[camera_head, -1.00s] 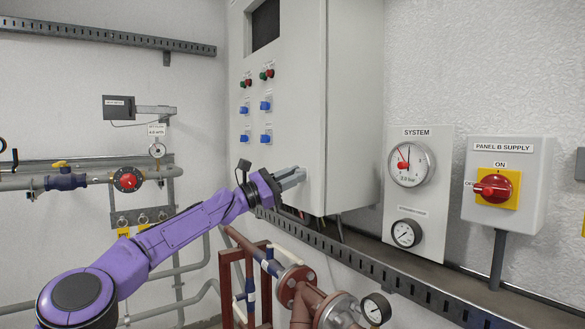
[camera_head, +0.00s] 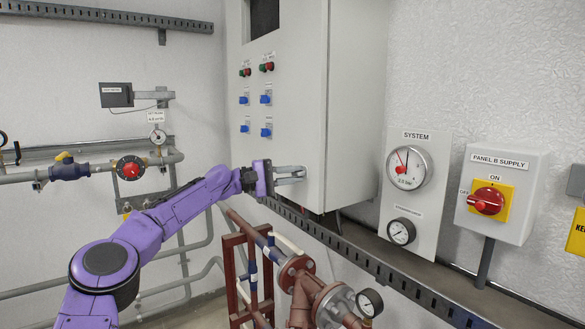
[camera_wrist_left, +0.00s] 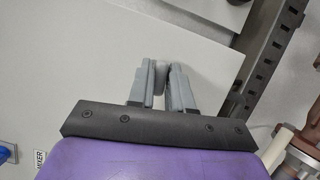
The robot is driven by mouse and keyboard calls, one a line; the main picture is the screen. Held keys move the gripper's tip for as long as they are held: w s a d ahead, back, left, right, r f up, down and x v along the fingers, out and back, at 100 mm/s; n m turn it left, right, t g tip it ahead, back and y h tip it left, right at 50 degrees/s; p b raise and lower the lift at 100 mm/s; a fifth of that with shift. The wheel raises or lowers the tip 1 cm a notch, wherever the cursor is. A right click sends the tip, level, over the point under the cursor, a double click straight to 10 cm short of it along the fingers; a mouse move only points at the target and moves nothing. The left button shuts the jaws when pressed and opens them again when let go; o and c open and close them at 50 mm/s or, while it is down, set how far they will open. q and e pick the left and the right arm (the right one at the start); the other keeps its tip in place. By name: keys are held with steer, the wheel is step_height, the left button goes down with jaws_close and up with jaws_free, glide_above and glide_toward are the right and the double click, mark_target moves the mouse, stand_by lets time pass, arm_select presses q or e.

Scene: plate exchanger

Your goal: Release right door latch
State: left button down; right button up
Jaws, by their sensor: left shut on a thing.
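The grey electrical cabinet (camera_head: 290,105) hangs on the wall at upper centre in the head view. My left gripper (camera_head: 296,173) is at the lower right part of its front door. In the left wrist view, the fingers of my left gripper (camera_wrist_left: 163,84) are shut on a small grey latch (camera_wrist_left: 161,74) on the pale door face. The latch is between the two fingertips, and only its upper end shows. In the head view the fingers hide it. My right gripper is not in view.
Below the cabinet run a slotted metal tray (camera_head: 345,247) and red-brown pipes with a flange (camera_head: 297,270). The door carries several blue switches (camera_head: 265,99). To the right are the SYSTEM gauge (camera_head: 409,168) and the red Panel B switch (camera_head: 487,201).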

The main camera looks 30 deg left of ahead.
arm_select(q)
steer(key=shift+m+p, duration=0.45)
steer(key=shift+m, duration=0.25)
steer(key=c, duration=1.1)
jaws_free()
steer(key=shift+s+a+f, duration=0.1)
steer(key=shift+s+a, duration=0.05)
steer(key=shift+a, duration=0.1)
steer(key=b+v, duration=0.1)
steer(key=v, duration=0.2)
steer(key=b+v, duration=0.1)
steer(key=v, duration=0.2)
steer(key=b+v, duration=0.1)
steer(key=v, duration=0.3)
steer(key=shift+r+b, duration=0.35)
steer(key=shift+r, duration=0.05)
